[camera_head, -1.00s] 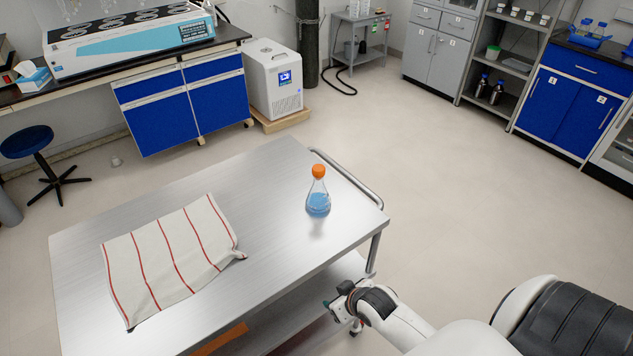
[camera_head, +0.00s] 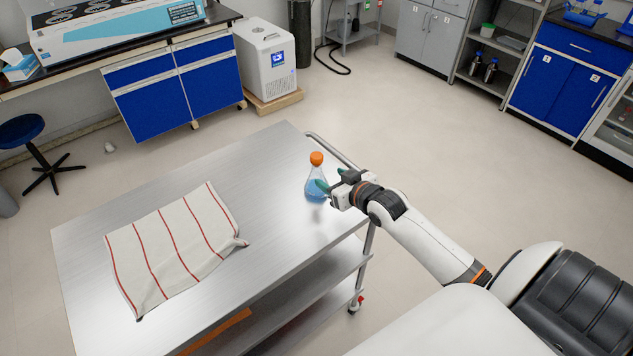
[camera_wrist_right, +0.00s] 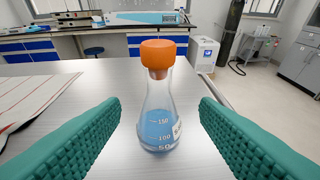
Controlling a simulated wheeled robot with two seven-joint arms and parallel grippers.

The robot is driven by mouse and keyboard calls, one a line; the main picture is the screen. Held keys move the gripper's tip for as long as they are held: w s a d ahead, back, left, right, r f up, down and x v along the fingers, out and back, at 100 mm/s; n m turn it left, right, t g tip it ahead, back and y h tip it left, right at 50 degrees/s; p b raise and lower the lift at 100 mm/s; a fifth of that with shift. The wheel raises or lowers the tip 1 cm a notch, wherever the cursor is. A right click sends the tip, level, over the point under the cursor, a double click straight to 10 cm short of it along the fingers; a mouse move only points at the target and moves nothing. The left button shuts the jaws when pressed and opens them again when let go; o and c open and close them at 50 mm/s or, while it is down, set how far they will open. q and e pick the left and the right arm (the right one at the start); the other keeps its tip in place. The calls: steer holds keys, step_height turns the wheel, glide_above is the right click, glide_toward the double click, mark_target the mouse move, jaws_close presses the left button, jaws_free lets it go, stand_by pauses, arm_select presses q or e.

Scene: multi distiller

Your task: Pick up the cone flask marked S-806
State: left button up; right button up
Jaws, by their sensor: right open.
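The cone flask (camera_head: 314,183) stands upright on the metal cart top (camera_head: 235,290), near its right edge. It is clear glass with blue liquid and an orange cap. In the right wrist view the flask (camera_wrist_right: 158,118) stands between the two green finger pads, touching neither; a label on its right side is too small to read. My right gripper (camera_head: 326,187) is open beside the flask, at its right in the head view. In the right wrist view the open right gripper (camera_wrist_right: 160,130) points at the flask. My left gripper is not in view.
A white cloth with red stripes (camera_head: 175,248) lies on the left of the cart top. A rail (camera_head: 335,150) runs along the cart's far right edge. Cart surface around the flask is clear. Blue cabinets (camera_head: 175,85) and a white chiller (camera_head: 266,62) stand behind.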

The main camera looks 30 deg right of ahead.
mark_target(320, 172)
steer(key=x, duration=0.4)
steer(key=shift+w+f, duration=0.15)
steer(key=shift+w, duration=0.15)
steer(key=shift+w+p, duration=0.25)
steer(key=shift+p, duration=0.1)
steer(key=shift+p+x, duration=0.5)
steer(key=shift+x, duration=1.9)
steer(key=shift+s+a, duration=0.1)
steer(key=shift+a, duration=0.05)
steer(key=shift+c, duration=0.6)
steer(key=c, duration=1)
